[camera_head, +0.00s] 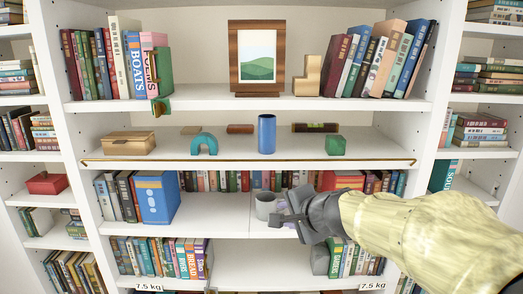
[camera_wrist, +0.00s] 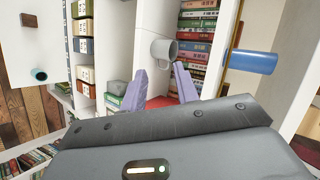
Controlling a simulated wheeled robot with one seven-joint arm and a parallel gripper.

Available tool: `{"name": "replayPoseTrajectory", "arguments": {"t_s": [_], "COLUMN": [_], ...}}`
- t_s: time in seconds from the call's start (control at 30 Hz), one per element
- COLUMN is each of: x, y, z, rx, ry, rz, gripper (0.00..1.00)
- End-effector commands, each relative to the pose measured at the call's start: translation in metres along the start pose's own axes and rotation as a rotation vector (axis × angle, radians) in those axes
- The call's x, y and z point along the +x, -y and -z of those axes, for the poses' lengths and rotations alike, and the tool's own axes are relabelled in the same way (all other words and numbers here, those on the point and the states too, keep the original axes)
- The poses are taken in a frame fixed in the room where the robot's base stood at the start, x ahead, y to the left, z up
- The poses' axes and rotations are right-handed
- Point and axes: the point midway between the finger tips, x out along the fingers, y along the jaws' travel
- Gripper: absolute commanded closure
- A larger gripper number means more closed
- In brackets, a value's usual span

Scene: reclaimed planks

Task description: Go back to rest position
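My gripper (camera_wrist: 159,78) is open, its two pale purple fingers apart with nothing held between them. In the head view my gripper (camera_head: 283,219) reaches in from the right, in front of the shelf below the gold-edged one. A grey mug (camera_head: 265,207) stands on that shelf, just left of the fingers. The mug also shows in the wrist view (camera_wrist: 163,50), beyond the fingertips and roughly in line with the gap. I cannot tell whether a finger touches it. My arm's pale yellow sleeve hides part of the right shelves.
A blue cylinder (camera_head: 267,134) stands on the shelf above, with a teal arch (camera_head: 204,143) and a green block (camera_head: 335,145). A blue box (camera_head: 156,198) stands left on the mug's shelf (camera_head: 215,217). That shelf is clear between box and mug. Uprights and shelf edges surround my gripper.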

Motion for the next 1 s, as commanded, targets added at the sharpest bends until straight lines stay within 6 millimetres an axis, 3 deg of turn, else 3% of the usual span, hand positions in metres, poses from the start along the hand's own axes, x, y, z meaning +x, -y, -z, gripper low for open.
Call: {"name": "replayPoseTrajectory", "arguments": {"t_s": [0.03, 0.1, 0.33, 0.6, 0.7, 0.8, 1.0], "x": [0.013, 0.022, 0.038, 0.038, 0.034, 0.029, 0.025], "y": [-0.036, -0.073, -0.192, -0.321, -0.359, -0.381, -0.387], "z": [-0.005, -0.009, -0.023, -0.033, -0.036, -0.037, -0.037], "rx": [-0.058, -0.148, -0.445, -0.795, -0.911, -0.991, -1.031], "ry": [0.011, 0.029, 0.118, 0.279, 0.345, 0.391, 0.414], "rz": [-0.056, -0.130, -0.361, -0.597, -0.663, -0.702, -0.720], "gripper": [0.70, 0.70, 0.70, 0.70, 0.70, 0.70, 0.70]}}
